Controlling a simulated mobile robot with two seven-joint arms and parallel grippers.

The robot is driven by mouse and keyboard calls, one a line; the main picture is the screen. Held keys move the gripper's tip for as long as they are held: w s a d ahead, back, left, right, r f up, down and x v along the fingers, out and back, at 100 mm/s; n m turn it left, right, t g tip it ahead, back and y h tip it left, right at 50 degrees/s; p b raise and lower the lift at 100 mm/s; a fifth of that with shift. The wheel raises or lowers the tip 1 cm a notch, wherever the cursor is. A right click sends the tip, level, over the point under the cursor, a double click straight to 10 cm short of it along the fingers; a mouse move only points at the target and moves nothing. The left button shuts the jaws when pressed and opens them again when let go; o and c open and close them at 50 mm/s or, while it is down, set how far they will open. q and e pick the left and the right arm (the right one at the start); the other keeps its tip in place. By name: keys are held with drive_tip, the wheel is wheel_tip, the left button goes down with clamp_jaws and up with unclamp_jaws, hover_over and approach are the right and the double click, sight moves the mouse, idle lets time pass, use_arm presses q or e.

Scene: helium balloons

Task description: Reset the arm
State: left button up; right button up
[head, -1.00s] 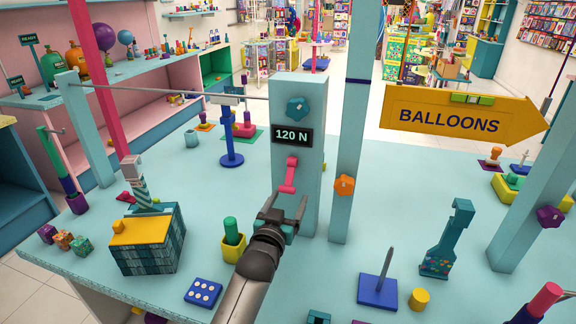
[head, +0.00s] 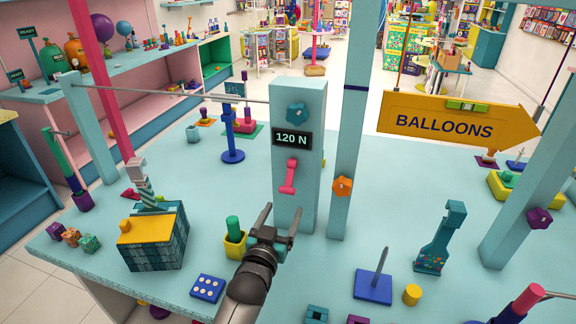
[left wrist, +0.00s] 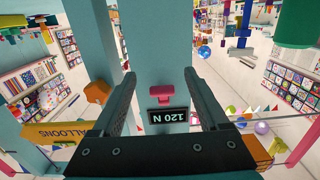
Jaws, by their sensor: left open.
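My left gripper (head: 282,222) is open and empty in the head view, in front of the lower part of a light-blue post (head: 300,130). A pink lever (head: 289,177) on the post hangs just above the gripper, apart from the fingers. In the left wrist view the open fingers (left wrist: 160,88) frame the post, and the pink lever (left wrist: 160,93) shows between them in the picture. The display (head: 291,139) above the lever reads 120 N. My right gripper is not in view.
A teal box with a yellow top (head: 146,232), a yellow cup with a green peg (head: 235,245) and a blue die (head: 207,288) stand left of my arm. A blue spike stand (head: 373,287) is at right. An orange BALLOONS sign (head: 455,122) hangs at upper right.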

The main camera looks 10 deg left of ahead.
use_arm(q)
drive_tip(key=shift+s, duration=0.7)
